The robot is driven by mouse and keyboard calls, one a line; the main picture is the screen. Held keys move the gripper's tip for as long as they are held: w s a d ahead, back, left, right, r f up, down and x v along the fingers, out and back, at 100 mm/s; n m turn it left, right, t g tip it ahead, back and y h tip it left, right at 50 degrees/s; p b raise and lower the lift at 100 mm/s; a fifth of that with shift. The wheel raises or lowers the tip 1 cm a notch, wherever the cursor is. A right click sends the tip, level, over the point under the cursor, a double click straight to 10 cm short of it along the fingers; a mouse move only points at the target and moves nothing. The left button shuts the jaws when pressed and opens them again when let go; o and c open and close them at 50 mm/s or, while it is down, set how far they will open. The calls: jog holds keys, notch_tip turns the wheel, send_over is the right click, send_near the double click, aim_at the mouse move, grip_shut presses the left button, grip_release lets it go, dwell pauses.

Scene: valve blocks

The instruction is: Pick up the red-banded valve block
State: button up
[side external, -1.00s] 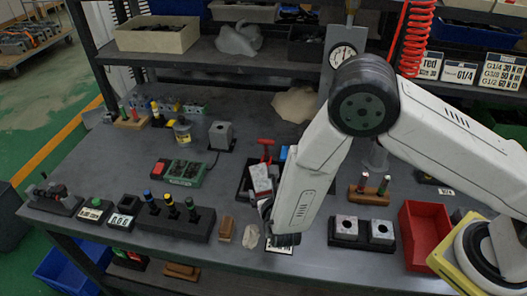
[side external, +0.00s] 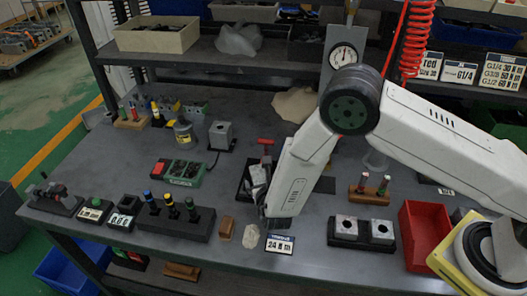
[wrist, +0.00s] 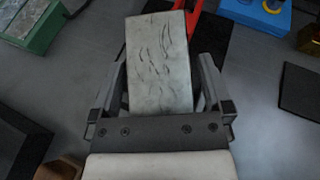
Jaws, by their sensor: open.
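A pale, scratched block (wrist: 158,62) lies between the fingers of my gripper (wrist: 160,88) in the wrist view. The fingers are open, one on each side of the block, and I cannot tell whether they touch it. No red band shows on the face I see, so I cannot confirm that this is the red-banded valve block. In the side external view my gripper (side external: 258,190) is low over the bench, left of my forearm, which hides part of the area.
A red T-shaped handle (side external: 266,142) stands just behind my gripper. A rack of several dark pegs (side external: 172,218) and a "24 N m" card (side external: 280,244) are in front. A red bin (side external: 424,234) stands right.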

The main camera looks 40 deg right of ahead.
aim_at(259, 168)
dwell(0.4)
grip_shut()
jog(key=shift+r, duration=0.15)
jog(key=shift+r, duration=1.6)
jog(key=s+d+r, duration=0.3)
jog(key=s+r, duration=0.6)
jog(key=s, duration=0.4)
jog(key=shift+s+r, duration=0.3)
jog(key=shift+w+d+r, duration=0.1)
jog(key=shift+d, duration=0.05)
